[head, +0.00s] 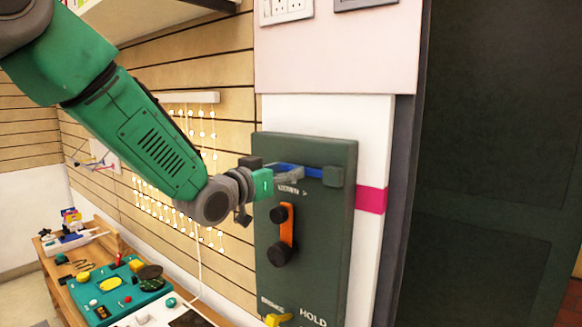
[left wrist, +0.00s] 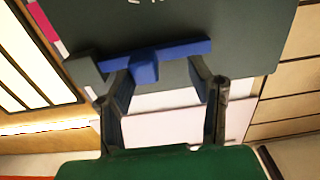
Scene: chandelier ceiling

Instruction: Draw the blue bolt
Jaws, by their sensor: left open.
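A dark green panel (head: 325,250) stands upright on the wall. The blue bolt (head: 314,172) lies across its upper part, with one end at a green block (head: 333,176). In the left wrist view the bolt is a blue bar (left wrist: 186,48) with a stubby blue knob (left wrist: 145,70). My left gripper (head: 288,174) is at the bolt, its fingers hiding part of it. In the left wrist view the gripper (left wrist: 162,78) is open, with the knob between its fingertips, closer to the left finger. I cannot tell whether a finger touches it. My right gripper is not in view.
Below the bolt, an orange lever (head: 287,232) with black knobs sticks out from the panel. A yellow part (head: 278,319) shows at the panel's bottom, beside the word HOLD. A wooden bench (head: 66,290) with a teal board (head: 112,298) stands lower left. A dark door (head: 495,160) is at right.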

